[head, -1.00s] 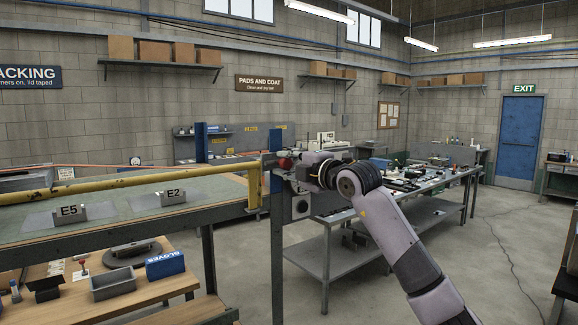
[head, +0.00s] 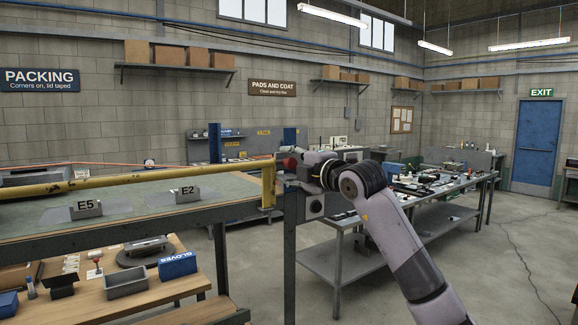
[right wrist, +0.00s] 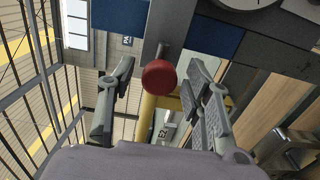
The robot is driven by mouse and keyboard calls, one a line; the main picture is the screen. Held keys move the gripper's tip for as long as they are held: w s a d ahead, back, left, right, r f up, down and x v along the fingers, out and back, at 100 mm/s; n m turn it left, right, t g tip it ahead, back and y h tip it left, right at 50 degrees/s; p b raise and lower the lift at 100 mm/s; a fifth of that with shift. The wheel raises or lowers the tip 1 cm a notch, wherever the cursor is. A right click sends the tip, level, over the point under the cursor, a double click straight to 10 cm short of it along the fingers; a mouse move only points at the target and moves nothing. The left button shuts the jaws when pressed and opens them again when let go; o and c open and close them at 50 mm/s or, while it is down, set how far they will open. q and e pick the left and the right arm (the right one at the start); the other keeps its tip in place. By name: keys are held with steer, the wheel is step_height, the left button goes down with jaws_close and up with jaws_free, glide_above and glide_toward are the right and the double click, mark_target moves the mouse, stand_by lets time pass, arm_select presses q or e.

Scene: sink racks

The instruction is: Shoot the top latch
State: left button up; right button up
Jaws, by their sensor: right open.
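The top latch shows as a red knob (head: 290,163) at the top of the post, where the yellow gate bar (head: 140,180) ends. In the right wrist view the red knob (right wrist: 159,76) sits on a short metal stem. My right gripper (right wrist: 161,70) is open, with one finger on each side of the knob and visible gaps to it. In the head view my right gripper (head: 304,171) is at the post, just right of the knob, partly hiding the latch. My left gripper is not in view.
A grey box with a dark round spot (head: 314,206) is on the post below the gripper. A metal table (head: 335,240) stands behind my right arm. Open floor (head: 480,265) is at right.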

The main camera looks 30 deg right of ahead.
steer(key=shift+s+d, duration=0.1)
steer(key=shift+s, duration=0.05)
steer(key=s, duration=1.1)
steer(key=shift+s+d, duration=0.35)
steer(key=shift+d, duration=0.1)
